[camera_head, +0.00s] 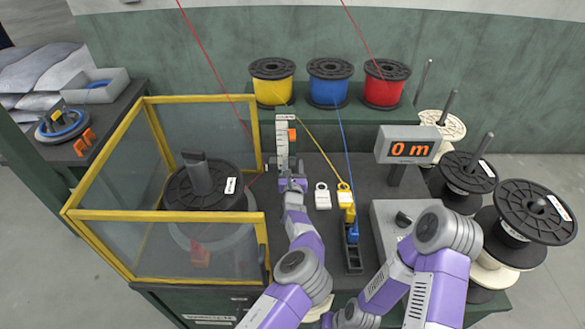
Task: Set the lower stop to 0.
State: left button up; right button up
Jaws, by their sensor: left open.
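A white upright scale (282,150) with dark marks stands at the back of the bench, with a label at its top. An orange stop (292,134) sits on its upper part. My left gripper (291,178) is at the foot of the scale, below the orange stop and apart from it. It is open. The gripper covers the lower end of the scale, so I cannot make out a lower stop or its setting. My right arm shows at the lower right, but its gripper is not in view.
A yellow-framed clear guard (258,219) surrounds a dark spool (177,193) at left. A display (408,145) reading "0 m" and a grey knob box (382,214) stand at right. Yellow and blue wire ends lie near a dark holder (354,262). Spools line the back and right.

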pick_arm(q)
jog(key=shift+w, duration=0.15)
grip_shut()
pick_arm(e)
jog(key=shift+f, duration=0.1)
